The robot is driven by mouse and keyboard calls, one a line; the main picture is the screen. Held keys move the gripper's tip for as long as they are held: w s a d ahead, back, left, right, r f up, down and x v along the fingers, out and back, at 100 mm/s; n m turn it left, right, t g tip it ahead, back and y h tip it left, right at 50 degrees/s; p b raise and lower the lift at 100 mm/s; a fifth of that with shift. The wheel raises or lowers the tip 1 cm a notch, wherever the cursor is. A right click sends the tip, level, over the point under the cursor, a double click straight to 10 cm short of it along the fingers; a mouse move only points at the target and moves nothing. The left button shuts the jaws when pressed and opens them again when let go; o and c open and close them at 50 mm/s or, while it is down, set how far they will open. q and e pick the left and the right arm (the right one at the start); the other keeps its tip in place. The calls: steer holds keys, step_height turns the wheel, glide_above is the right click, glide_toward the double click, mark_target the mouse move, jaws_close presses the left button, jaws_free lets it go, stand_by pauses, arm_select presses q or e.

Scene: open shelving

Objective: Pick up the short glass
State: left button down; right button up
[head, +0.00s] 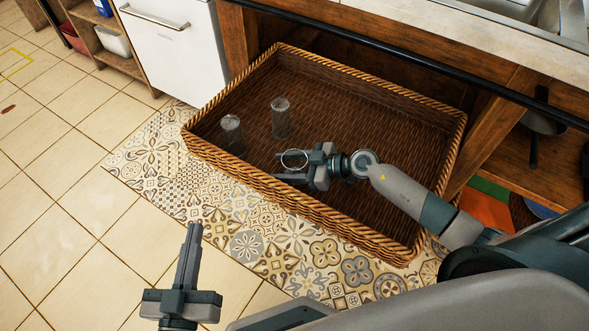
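A short clear glass (294,160) stands in the brown wicker basket (330,212), seen mostly as a round rim from above. My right gripper (292,168) reaches into the basket from the right. Its fingers are spread, one on each side of the short glass; contact cannot be made out. Two taller clear glasses stand further back, one at the left (231,134) and one in the middle (280,118). My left gripper (192,232) is outside the basket, above the floor, with its fingers together and empty.
The basket sits low, with a raised woven rim; its back and right parts are empty. A wooden counter frame with a dark rail (400,62) is behind it. A patterned mat (240,225) and tiled floor lie in front. A white appliance (175,45) stands at the back left.

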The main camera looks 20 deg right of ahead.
mark_target(284, 157)
steer(key=c, duration=0.4)
arm_select(q)
steer(key=shift+f, duration=0.2)
arm_select(e)
steer(key=shift+r, duration=0.2)
